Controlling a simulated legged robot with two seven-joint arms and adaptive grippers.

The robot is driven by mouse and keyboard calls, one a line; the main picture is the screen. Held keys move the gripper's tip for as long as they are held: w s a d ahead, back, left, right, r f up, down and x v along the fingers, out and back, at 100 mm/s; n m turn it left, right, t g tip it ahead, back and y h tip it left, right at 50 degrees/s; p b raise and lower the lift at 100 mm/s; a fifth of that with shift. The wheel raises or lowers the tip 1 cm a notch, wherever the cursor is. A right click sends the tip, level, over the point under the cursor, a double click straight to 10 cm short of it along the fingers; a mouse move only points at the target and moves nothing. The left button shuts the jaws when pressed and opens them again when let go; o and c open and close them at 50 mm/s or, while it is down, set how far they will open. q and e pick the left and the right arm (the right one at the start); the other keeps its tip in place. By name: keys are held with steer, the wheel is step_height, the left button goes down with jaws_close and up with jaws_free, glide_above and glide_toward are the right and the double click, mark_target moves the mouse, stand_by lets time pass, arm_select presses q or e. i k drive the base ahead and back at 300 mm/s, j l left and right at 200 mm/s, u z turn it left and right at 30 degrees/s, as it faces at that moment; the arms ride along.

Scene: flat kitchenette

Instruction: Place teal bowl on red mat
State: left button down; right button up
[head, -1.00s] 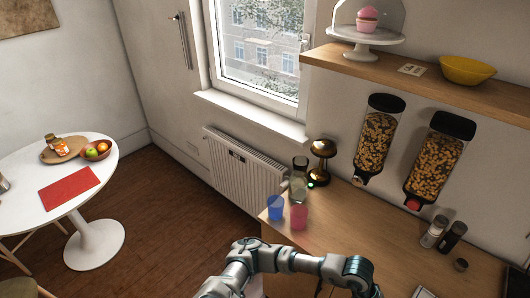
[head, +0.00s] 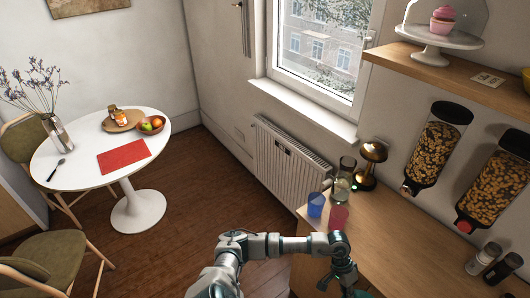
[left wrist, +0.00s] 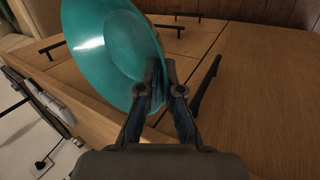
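The teal bowl (left wrist: 105,45) shows in the left wrist view, tilted on its side, with its rim between the fingers of my left gripper (left wrist: 166,82). The fingers are closed on the rim. The red mat (head: 124,157) lies flat and bare on the white round table at the left, well away from the gripper. My right gripper is in neither view.
The round table (head: 85,178) also holds a fruit bowl (head: 150,126), a jar on a wooden board (head: 112,125), a spoon and a vase. Chairs stand at its left and front. Blue (head: 316,204) and pink cups stand on the counter (head: 390,240). Open floor lies between.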

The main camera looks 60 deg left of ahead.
mark_target(124, 155)
steer(key=j+u, duration=0.25)
steer(key=u, duration=0.25)
steer(key=j+u, duration=0.25)
steer(key=u, duration=0.25)
steer(key=i+j+u, duration=0.15)
steer(key=u, duration=0.3)
steer(key=i+j+u, duration=0.1)
steer(key=j+u, duration=0.2)
steer(key=u, duration=0.2)
steer(key=i+j+u, duration=0.2)
steer(key=i+j, duration=0.15)
steer(key=i+j+u, duration=0.2)
steer(key=i, duration=0.25)
steer(key=i+j+u, duration=0.2)
steer(key=i+j, duration=0.15)
steer(key=i+j+u, duration=0.2)
steer(key=i, duration=0.35)
